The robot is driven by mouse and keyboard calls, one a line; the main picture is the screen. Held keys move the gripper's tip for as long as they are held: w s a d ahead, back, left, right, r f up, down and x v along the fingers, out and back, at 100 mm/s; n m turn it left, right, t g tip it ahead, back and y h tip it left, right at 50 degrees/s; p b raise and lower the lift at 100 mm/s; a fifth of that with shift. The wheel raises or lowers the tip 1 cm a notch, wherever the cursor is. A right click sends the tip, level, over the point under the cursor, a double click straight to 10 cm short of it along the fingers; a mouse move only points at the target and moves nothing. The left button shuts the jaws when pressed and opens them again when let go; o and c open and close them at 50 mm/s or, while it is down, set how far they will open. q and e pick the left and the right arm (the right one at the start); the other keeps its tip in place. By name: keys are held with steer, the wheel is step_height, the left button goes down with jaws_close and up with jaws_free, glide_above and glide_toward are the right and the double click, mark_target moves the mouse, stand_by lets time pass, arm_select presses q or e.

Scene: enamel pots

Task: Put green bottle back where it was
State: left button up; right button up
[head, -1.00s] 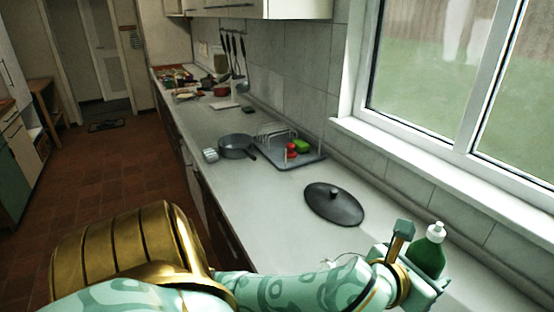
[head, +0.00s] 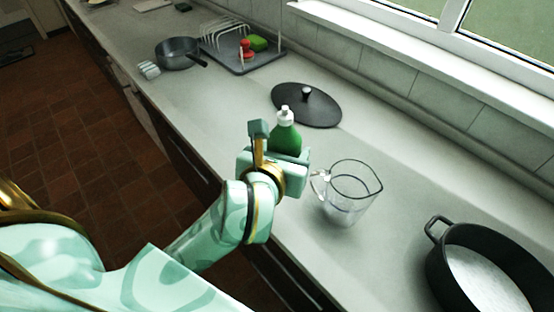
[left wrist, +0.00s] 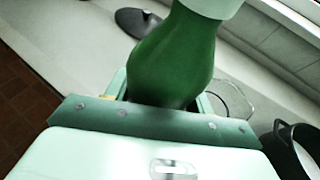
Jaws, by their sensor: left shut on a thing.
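The green bottle (head: 284,137) with a white cap is upright in my left gripper (head: 276,156) in the head view. The gripper is shut on its lower part, which the jaws hide. In the left wrist view the bottle (left wrist: 172,55) fills the upper middle, above the gripper's edge. The bottle and gripper are over the front part of the counter (head: 225,120), between the black lid and the glass jug. I cannot tell whether the bottle touches the counter. My right gripper is not in view.
A glass measuring jug (head: 350,195) stands just right of my left gripper. A black pot (head: 436,270) is at the lower right. A black lid (head: 318,108) lies behind the bottle. A grey pan (head: 176,55) and a dish rack tray (head: 262,62) are farther back. Counter left of the lid is bare.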

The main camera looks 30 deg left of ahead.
arm_select(q)
steer(key=w+a+f+b, duration=0.2)
steer(key=w+f, duration=0.1)
steer(key=f, duration=0.1)
steer(key=w+a+f+b, duration=0.2)
steer(key=w+f, duration=0.2)
steer(key=w+a+f+b, duration=0.2)
steer(key=w+a+f, duration=0.1)
steer(key=f, duration=0.1)
steer(key=shift+w+a+f, duration=0.1)
steer(key=shift+w+f, duration=0.05)
steer(key=shift+f, duration=0.05)
steer(key=shift+r, duration=0.15)
